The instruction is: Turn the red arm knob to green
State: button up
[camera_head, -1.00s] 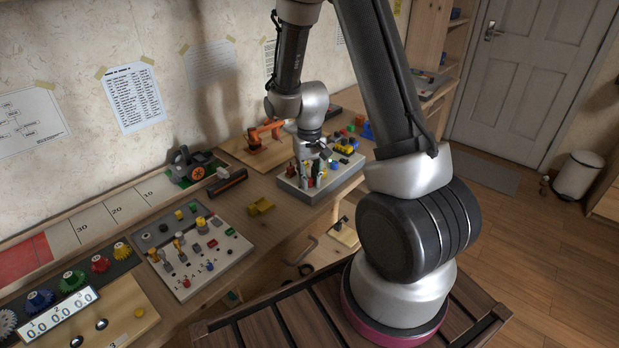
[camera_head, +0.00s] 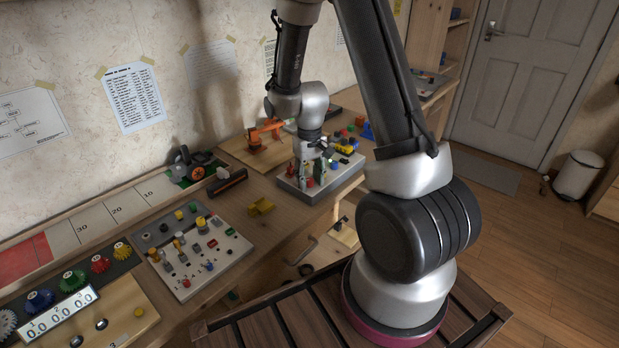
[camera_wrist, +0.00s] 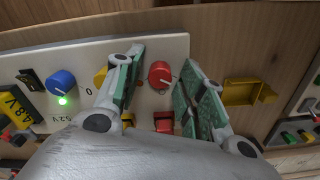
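The red knob (camera_wrist: 159,74) is round with a pale pointer, on a light panel (camera_wrist: 175,45). In the wrist view the pointer is toward the right and slightly down. My gripper (camera_wrist: 156,66) is open, with one green-padded finger on each side of the knob. The left finger is a little apart from it, and the right finger is close to the pointer's end; I cannot tell if it touches. In the head view my gripper (camera_head: 314,172) is low over the grey panel (camera_head: 322,187), hiding part of it. A small orange arm (camera_head: 264,132) stands behind, on a wooden board.
A blue knob (camera_wrist: 61,82) with a lit green light is left of the gripper. A yellow bracket (camera_wrist: 248,93) is on the right, also seen in the head view (camera_head: 261,206). Another switch panel (camera_head: 197,249) lies front left on the bench.

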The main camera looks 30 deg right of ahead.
aim_at(310, 180)
notch_tip(310, 180, up, 12)
dwell(0.7)
dwell(0.4)
jog(key=s+r+t, duration=0.4)
jog(key=s+r, duration=1.3)
jog(key=s, duration=0.4)
jog(key=shift+s+d, duration=0.25)
jog(key=shift+s, duration=0.05)
